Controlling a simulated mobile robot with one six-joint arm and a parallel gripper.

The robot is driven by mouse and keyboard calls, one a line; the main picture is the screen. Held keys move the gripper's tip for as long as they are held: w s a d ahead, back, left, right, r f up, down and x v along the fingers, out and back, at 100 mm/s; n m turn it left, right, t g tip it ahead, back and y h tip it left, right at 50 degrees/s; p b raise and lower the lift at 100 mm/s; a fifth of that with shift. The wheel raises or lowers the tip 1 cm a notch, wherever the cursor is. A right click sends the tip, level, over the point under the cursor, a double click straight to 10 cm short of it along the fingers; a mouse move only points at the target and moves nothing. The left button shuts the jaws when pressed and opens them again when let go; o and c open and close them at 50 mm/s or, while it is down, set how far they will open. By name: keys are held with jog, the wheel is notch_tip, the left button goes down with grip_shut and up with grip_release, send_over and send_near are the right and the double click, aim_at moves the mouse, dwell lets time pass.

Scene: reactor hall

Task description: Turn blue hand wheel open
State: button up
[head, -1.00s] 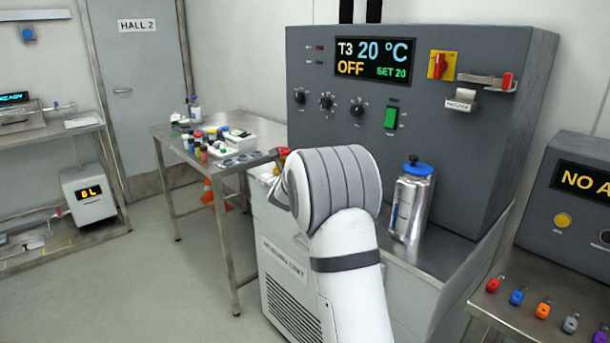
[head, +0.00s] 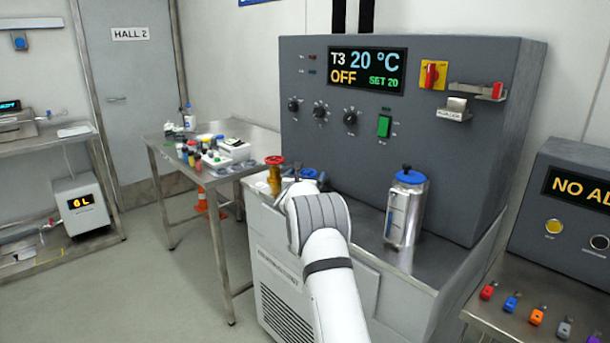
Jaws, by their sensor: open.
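A blue hand wheel (head: 311,173) shows just behind my wrist, on top of the chiller cabinet in front of the grey panel. My arm hides its lower part and stem. A red hand wheel (head: 275,160) sits on a brass valve body to its left. My gripper (head: 291,176) is at the left side of the blue wheel, between the two wheels in the picture. It is open, but its fingers are small and mostly hidden by my wrist. I cannot tell whether they touch the blue wheel.
A metal vessel with a blue lid (head: 405,210) stands to the right on the steel top. The grey control panel (head: 440,150) rises behind, its display reading OFF. A side table (head: 160,150) with bottles is at left. Coloured tags lie on the right bench (head: 555,300).

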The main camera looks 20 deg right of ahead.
jog(key=shift+w+d, duration=0.1)
jog(key=shift+w, duration=0.05)
jog(key=c, duration=1)
